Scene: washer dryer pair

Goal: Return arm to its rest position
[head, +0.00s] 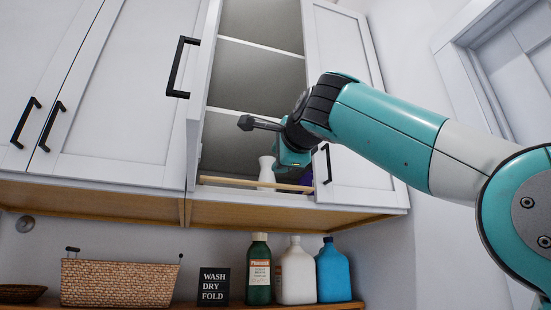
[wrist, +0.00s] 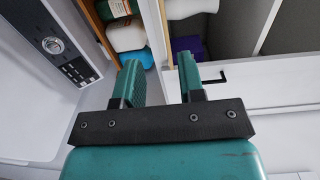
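My arm (head: 392,125) reaches in from the right and bends down in front of the open upper cabinet (head: 254,70). Its teal wrist end (head: 292,156) is low in front of the cabinet opening, near the bottom shelf edge. The fingertips cannot be made out in the head view. In the wrist view my gripper (wrist: 159,66) has its two teal fingers apart, with nothing held between them. A white bottle (head: 266,172) stands in the cabinet beside the wrist, and a purple item (head: 306,178) is partly hidden behind it.
The open cabinet door (head: 198,85) stands out left of my wrist; the neighbouring right door (head: 345,100) is close on the right. Below, a shelf holds a basket (head: 120,283), a sign (head: 214,287), and green (head: 259,275), white (head: 296,277) and blue (head: 333,276) bottles.

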